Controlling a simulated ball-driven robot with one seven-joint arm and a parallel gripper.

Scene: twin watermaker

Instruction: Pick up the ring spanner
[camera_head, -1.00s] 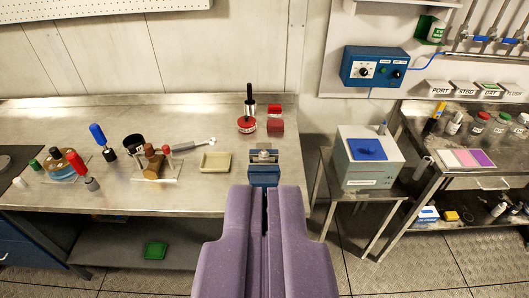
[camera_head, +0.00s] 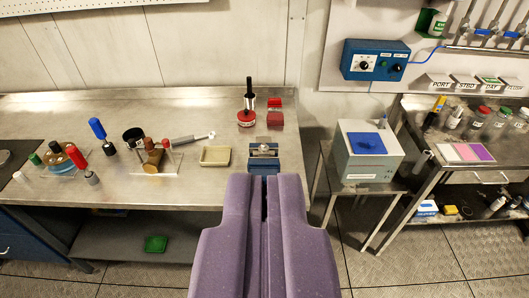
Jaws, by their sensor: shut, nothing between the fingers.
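My gripper (camera_head: 264,178) is purple, with its two fingers shut and empty. Its tips appear just in front of a small blue vise-like block (camera_head: 264,158) at the bench's front edge; I cannot tell how far apart they are. I cannot make out a ring spanner for certain. A long grey tool with a pale end (camera_head: 190,138) lies on the bench to the left of my gripper, behind a shallow cream tray (camera_head: 215,156). It is too small to tell what it is.
The steel bench (camera_head: 60,112) holds bottles and stands at left. A red-based item (camera_head: 247,118) and red blocks (camera_head: 276,118) stand behind the vise. At right are a grey box with a blue top (camera_head: 368,160) and a shelved table (camera_head: 440,140).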

